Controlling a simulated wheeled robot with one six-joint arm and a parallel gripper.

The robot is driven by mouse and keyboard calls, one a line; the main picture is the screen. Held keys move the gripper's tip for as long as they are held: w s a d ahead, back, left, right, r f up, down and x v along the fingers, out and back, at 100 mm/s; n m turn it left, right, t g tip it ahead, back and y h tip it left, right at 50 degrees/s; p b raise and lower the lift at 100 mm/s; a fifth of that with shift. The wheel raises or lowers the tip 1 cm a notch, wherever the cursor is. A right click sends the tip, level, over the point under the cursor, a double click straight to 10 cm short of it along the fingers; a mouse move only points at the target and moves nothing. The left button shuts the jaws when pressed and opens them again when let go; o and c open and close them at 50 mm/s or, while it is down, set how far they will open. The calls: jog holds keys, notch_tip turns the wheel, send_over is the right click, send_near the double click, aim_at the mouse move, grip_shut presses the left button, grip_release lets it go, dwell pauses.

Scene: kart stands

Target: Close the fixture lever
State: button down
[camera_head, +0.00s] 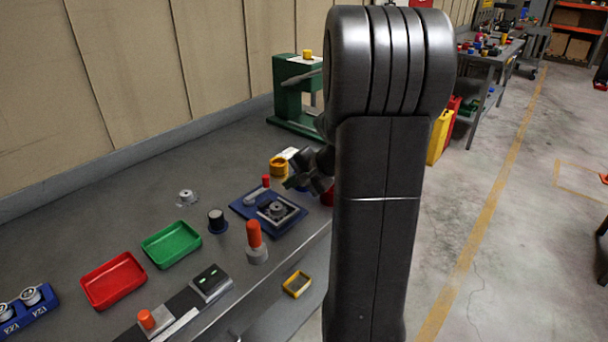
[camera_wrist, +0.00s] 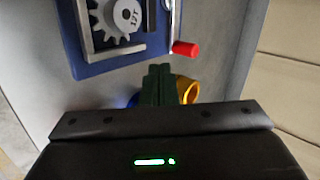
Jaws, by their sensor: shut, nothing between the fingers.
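The fixture is a blue plate (camera_head: 246,208) on the bench with a grey gear (camera_head: 277,210) seated in a square metal frame. The plate (camera_wrist: 98,67) and the gear marked 12T (camera_wrist: 118,18) also show at the top of the wrist view. The lever's red knob (camera_head: 266,181) stands at the plate's far edge; it shows as a red cylinder (camera_wrist: 185,48) in the wrist view. My gripper (camera_head: 291,183) is shut and empty, just right of the knob. In the wrist view its fingertips (camera_wrist: 158,70) lie together below and left of the knob, apart from it.
A yellow ring-shaped part (camera_head: 279,166) stands close behind my gripper. A green press (camera_head: 287,95) is at the back. A dark cylinder (camera_head: 217,221), an orange-topped post (camera_head: 254,235), a green tray (camera_head: 171,261) and a red tray (camera_head: 112,298) stand left and in front of the fixture.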

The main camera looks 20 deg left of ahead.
jog(key=shift+w+a+f+p, duration=0.1)
jog(key=shift+w+a+p, duration=0.05)
jog(key=shift+a, duration=0.6)
jog(key=shift+w+a+f+p, duration=0.1)
jog(key=shift+w+a+p, duration=0.1)
jog(key=shift+a, duration=0.55)
jog(key=shift+w+a+f+p, duration=0.1)
jog(key=shift+w+a, duration=0.05)
jog(key=shift+a, duration=0.6)
jog(key=shift+w+a+n+g+b, duration=0.3)
jog(key=shift+w+a+n+g, duration=0.15)
jog(key=shift+n+g, duration=0.25)
jog(key=shift+w+a+n+g+b, duration=0.35)
jog(key=shift+n+g, duration=0.25)
jog(key=shift+n, duration=0.2)
jog(key=a+n+g, duration=0.1)
jog(key=w+n+g, duration=0.1)
jog(key=shift+a+n+p, duration=0.3)
jog(key=shift+a, duration=0.05)
jog(key=a+n+g, duration=0.1)
jog(key=n+g+h+p, duration=0.1)
jog(key=shift+w+a+r+n, duration=0.1)
jog(key=shift+w+a+n, duration=0.15)
jog(key=shift+a+n, duration=0.15)
jog(key=a+n+g+h+p, duration=0.1)
jog(key=a+n, duration=0.1)
jog(key=shift+n+g+p, duration=0.3)
jog(key=shift+g, duration=0.1)
jog(key=shift+a, duration=0.45)
